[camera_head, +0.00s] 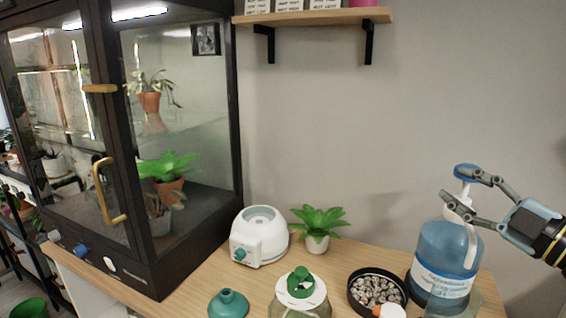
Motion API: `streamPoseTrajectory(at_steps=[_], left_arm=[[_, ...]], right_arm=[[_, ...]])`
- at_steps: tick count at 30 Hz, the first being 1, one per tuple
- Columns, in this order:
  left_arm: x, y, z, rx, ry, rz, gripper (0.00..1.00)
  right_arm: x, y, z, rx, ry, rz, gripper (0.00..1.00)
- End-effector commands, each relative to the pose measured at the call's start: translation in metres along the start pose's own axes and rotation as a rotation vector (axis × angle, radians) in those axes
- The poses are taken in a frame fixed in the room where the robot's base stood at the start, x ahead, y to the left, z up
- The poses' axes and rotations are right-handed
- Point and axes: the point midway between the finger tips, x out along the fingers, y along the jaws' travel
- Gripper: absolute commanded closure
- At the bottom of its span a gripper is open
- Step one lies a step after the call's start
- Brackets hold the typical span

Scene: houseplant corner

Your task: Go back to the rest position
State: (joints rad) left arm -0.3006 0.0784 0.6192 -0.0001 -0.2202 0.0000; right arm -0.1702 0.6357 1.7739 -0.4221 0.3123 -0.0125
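My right gripper (452,184) comes in from the right edge. Its two grey fingers are spread apart with nothing clearly held between them. The fingertips overlap the white pump neck and blue cap of a large blue bottle (440,258); I cannot tell whether they touch it. The bottle stands upright on the right of the wooden table (265,280) and has a white label. My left gripper is not in view.
A glass plant cabinet (190,120) stands at left. On the table are a white device (259,236), a small potted plant (318,228), a teal funnel (229,304), a jar with a green-and-white top (300,284) and a dark bowl of pebbles (377,290). A shelf (312,17) hangs above.

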Motion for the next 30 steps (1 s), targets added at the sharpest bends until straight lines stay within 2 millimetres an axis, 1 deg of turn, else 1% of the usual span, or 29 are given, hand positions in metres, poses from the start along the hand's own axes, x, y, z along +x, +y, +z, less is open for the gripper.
streamPoseTrajectory(at_steps=[1,2,3,5,8,9,11,12,15,18,24,29,30], left_arm=[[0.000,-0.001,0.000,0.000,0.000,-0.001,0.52],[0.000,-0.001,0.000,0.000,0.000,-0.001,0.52],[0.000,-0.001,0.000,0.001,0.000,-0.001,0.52],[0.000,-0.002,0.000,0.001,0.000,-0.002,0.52],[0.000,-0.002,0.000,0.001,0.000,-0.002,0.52],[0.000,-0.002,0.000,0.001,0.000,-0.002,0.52],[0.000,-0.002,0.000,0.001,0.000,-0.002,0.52],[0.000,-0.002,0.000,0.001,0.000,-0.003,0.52],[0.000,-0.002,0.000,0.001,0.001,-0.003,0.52],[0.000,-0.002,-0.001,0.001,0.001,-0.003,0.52],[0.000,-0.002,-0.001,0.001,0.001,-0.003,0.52],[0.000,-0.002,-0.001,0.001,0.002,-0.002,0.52],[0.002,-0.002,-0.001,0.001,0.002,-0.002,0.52]], right_arm=[[-0.005,-0.011,0.002,0.079,-0.107,0.021,0.64],[-0.009,-0.017,0.005,0.127,-0.180,0.029,0.64],[-0.017,-0.027,0.010,0.191,-0.278,0.034,0.64],[-0.031,-0.042,0.015,0.283,-0.418,0.031,0.64],[-0.061,-0.071,0.017,0.427,-0.631,0.003,0.64],[-0.075,-0.083,0.015,0.484,-0.712,-0.016,0.64],[-0.096,-0.101,0.009,0.562,-0.826,-0.050,0.64],[-0.110,-0.112,0.004,0.608,-0.895,-0.075,0.64],[-0.142,-0.135,-0.011,0.706,-1.041,-0.140,0.64],[-0.169,-0.153,-0.028,0.781,-1.155,-0.203,0.64],[-0.216,-0.178,-0.065,0.898,-1.336,-0.329,0.64],[-0.249,-0.190,-0.097,0.971,-1.455,-0.431,0.64],[-0.252,-0.199,-0.094,0.975,-1.472,-0.443,0.64]])
